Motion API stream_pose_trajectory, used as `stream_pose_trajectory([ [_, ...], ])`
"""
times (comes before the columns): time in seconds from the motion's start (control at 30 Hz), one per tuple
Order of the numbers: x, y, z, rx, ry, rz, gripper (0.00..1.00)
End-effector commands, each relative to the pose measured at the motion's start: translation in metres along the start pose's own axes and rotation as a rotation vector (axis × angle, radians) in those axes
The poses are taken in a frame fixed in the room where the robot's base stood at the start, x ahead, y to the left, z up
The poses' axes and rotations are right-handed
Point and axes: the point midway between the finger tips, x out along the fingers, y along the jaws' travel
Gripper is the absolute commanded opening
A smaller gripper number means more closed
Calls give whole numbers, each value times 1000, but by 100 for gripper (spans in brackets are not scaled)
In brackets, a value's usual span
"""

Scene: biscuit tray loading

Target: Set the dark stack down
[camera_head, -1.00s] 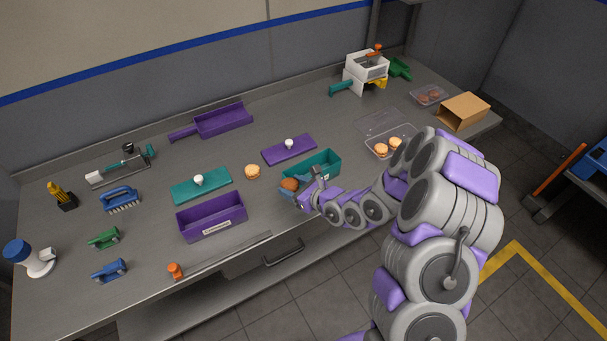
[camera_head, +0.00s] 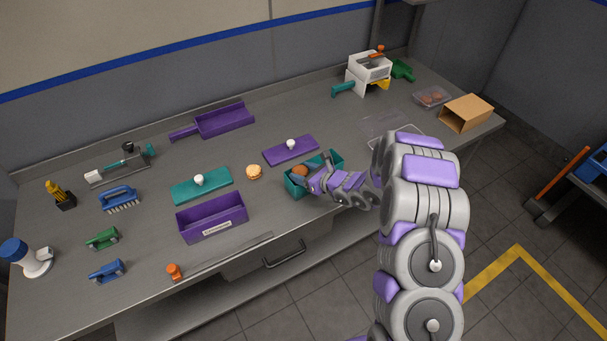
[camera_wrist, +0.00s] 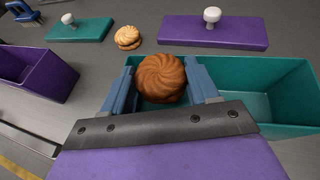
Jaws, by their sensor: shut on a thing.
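The dark stack (camera_wrist: 161,77), brown swirled biscuit, sits between the blue fingers of my gripper (camera_wrist: 162,84) in the wrist view. In the head view my gripper (camera_head: 307,180) is shut on the dark stack (camera_head: 299,170) at the left end of the teal tray (camera_head: 334,163). The teal tray also shows in the wrist view (camera_wrist: 272,126), its right part empty. The stack is over or inside the tray's left end; whether it touches the floor is hidden by the fingers and wrist.
A light biscuit stack (camera_head: 254,172) stands left of the teal tray. A purple lid (camera_head: 278,156) lies behind it, a teal lid (camera_head: 215,187) and an empty purple tray (camera_head: 230,223) to the left. A clear container (camera_head: 431,96) with dark biscuits is far right.

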Motion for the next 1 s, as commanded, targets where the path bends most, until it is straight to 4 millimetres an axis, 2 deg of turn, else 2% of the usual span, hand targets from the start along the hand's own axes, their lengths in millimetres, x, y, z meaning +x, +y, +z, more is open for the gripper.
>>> stream_pose_trajectory([
  [0.77,8,2,-19,1,17,3,48],
  [0.8,8,2,-20,1,19,3,60],
  [1.0,10,5,-23,2,26,6,79],
])
